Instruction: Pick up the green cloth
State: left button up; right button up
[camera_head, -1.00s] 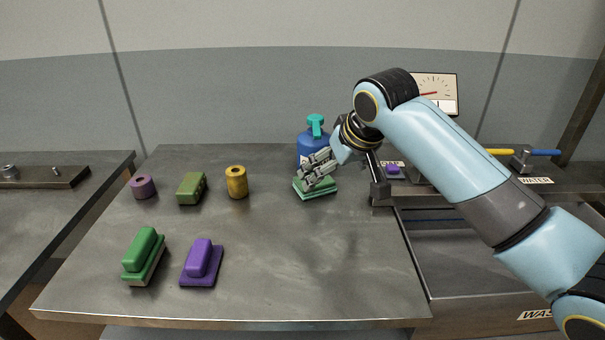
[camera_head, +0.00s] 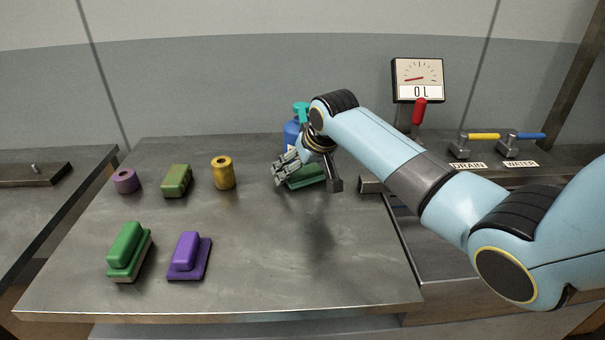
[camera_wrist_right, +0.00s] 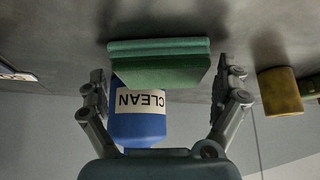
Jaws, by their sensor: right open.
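The green cloth (camera_head: 309,180), a folded flat stack, lies on the grey table below the blue bottle, partly hidden by my right gripper. My right gripper (camera_head: 284,170) is over the cloth's left part in the head view. In the right wrist view the cloth (camera_wrist_right: 160,62) shows as two green layers ahead of my open right gripper (camera_wrist_right: 163,88), between the lines of its two fingers. No grip on the cloth shows. My left gripper is not in view.
A blue bottle (camera_head: 291,136) labelled CLEAN stands close behind the cloth. A yellow cylinder (camera_head: 223,174), an olive block (camera_head: 176,182) and a purple cylinder (camera_head: 126,182) stand left. A green block (camera_head: 126,247) and a purple block (camera_head: 189,257) sit front left. The table's front right is clear.

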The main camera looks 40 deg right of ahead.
aim_at(304, 169)
jog(key=shift+s, duration=0.1)
jog(key=c, duration=1.1)
jog(key=shift+r, duration=0.55)
notch_tip(304, 169, up, 3)
jog(key=shift+f, duration=0.15)
jog(key=s+d+r, duration=0.3)
jog(key=s+r, duration=0.4)
jog(key=s, duration=0.4)
jog(key=shift+s+r+p, duration=0.15)
jog(key=shift+p, duration=0.2)
jog(key=o, duration=0.7)
jog(key=c, duration=0.4)
jog(key=shift+c, duration=0.4)
